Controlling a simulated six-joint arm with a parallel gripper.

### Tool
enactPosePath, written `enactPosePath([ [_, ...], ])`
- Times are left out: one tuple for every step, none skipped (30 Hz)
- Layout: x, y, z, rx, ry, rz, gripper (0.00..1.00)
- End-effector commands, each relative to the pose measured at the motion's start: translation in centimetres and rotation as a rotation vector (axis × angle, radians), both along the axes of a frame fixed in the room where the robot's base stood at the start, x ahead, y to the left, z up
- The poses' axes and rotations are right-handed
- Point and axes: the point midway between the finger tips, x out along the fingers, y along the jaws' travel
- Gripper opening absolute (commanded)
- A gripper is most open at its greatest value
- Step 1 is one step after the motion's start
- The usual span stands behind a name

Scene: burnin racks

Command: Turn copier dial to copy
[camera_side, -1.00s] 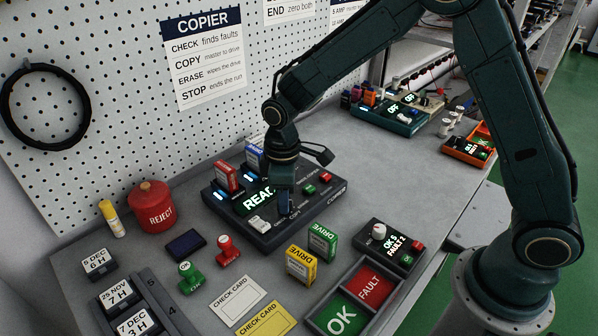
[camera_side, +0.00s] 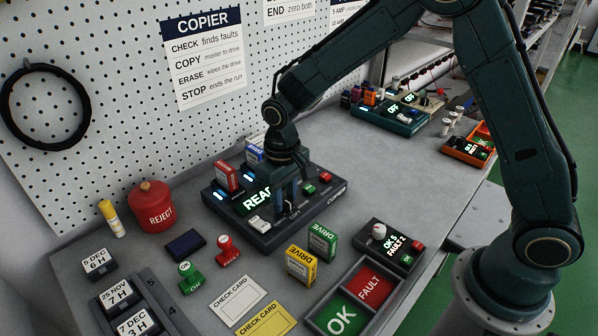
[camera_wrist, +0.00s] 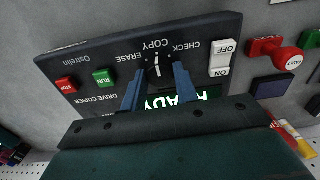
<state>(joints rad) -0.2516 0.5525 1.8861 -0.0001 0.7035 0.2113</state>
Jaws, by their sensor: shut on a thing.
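The copier (camera_side: 318,203) is a dark box on the bench, its lit display reading READY; its panel (camera_wrist: 75,65) appears upside down in the wrist view. The dark dial (camera_wrist: 157,68) sits beside the labels CHECK, COPY and ERASE. A white mark on it appears to point towards COPY. My gripper (camera_wrist: 158,82) is shut on the dial, with one blue finger on each side. In the side view, my gripper (camera_side: 291,205) points down at the copier's panel, and its fingers largely hide the dial.
Beside the dial are a white ON/OFF switch (camera_wrist: 222,58), a green RUN button (camera_wrist: 104,78) and a red button (camera_wrist: 66,85). A red drive (camera_side: 226,177) stands at the copier's back. Yellow (camera_side: 300,265) and green (camera_side: 322,243) drives stand in front.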

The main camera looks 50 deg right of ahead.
Motion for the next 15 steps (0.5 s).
enactPosePath([
  [0.07,0.01,0.00,0.000,-0.002,-0.014,0.07],
  [0.07,0.01,0.00,0.000,-0.002,-0.021,0.07],
  [0.07,0.01,0.00,0.000,-0.002,-0.028,0.07],
  [0.07,0.01,0.00,0.000,-0.002,-0.032,0.07],
  [0.07,0.01,0.00,0.000,-0.002,-0.036,0.07],
  [0.07,0.01,0.00,0.000,-0.002,-0.040,0.07],
  [0.07,0.01,-0.01,0.000,-0.002,-0.041,0.07],
  [0.07,0.01,-0.01,0.000,-0.003,-0.042,0.07],
  [0.07,0.01,-0.01,0.000,-0.003,-0.043,0.07],
  [0.08,0.01,-0.01,0.000,-0.003,-0.043,0.07],
  [0.08,0.01,-0.01,0.000,-0.003,-0.043,0.07],
  [0.08,0.01,-0.01,0.000,-0.003,-0.042,0.07],
  [0.08,0.01,-0.01,0.000,-0.003,-0.042,0.07],
  [0.08,0.01,-0.01,0.000,-0.003,-0.042,0.07],
  [0.08,0.01,-0.01,0.000,-0.003,-0.042,0.07],
])
